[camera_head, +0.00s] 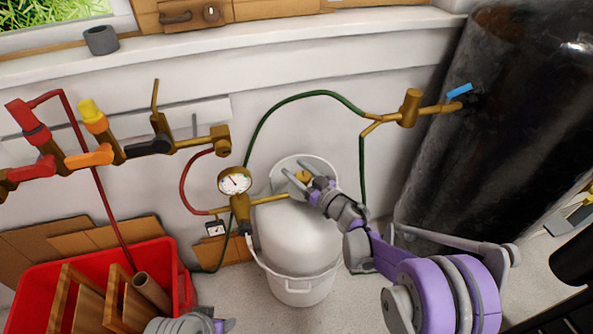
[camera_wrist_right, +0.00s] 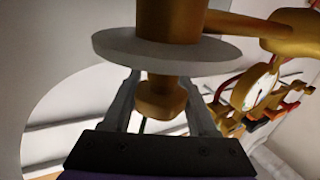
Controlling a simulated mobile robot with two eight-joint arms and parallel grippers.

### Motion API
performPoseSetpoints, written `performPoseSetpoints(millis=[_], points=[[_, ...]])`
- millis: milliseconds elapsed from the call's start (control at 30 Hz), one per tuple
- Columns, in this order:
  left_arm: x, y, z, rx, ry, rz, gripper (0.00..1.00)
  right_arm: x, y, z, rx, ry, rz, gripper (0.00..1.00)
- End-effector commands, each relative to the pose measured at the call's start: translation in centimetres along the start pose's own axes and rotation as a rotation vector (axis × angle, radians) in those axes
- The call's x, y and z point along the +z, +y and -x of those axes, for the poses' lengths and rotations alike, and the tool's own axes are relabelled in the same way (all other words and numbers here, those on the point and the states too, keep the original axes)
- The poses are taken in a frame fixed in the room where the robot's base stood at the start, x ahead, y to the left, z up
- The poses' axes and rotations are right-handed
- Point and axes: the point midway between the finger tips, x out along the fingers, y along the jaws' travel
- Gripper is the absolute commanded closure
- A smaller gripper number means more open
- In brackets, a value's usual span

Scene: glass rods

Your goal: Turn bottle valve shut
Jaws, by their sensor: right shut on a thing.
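The white gas bottle (camera_head: 297,235) stands upright on the floor in a white bucket-like base (camera_head: 303,290). Its brass valve (camera_head: 303,177) is at the top, inside a pale collar. In the right wrist view the brass valve (camera_wrist_right: 160,98) sits between my fingers, below a pale grey disc (camera_wrist_right: 165,48). My right gripper (camera_head: 293,168) reaches in from the right and is shut on the valve; its fingers also show in the wrist view (camera_wrist_right: 163,88). Part of my left arm's end shows at the bottom edge of the head view, with its jaws mostly cut off.
A pressure gauge (camera_head: 234,181) and brass pipe stand just left of the bottle. A green hose (camera_head: 300,96) arches behind it. A red crate (camera_head: 180,278) with wooden pieces is at lower left. A large dark tank (camera_head: 490,130) stands at right. Valves line the wall at left.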

Motion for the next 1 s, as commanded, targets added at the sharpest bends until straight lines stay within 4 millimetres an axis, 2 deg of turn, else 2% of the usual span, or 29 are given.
performPoseSetpoints(millis=[167,400,967,1000], points=[[0.1,0.0,-0.2,0.000,-0.001,0.000,0.39,-0.1,0.2,-0.1,0.158,0.005,-0.003,0.97],[-0.3,0.0,1.1,0.000,0.004,0.000,0.39,-0.5,0.9,0.1,0.306,0.008,0.001,0.97],[-0.4,0.0,1.6,0.000,0.005,0.000,0.39,0.0,1.1,0.2,0.360,-0.003,-0.001,0.97],[-0.4,0.0,1.6,0.000,0.005,0.000,0.39,0.1,1.1,0.2,0.360,-0.003,-0.001,0.34]])
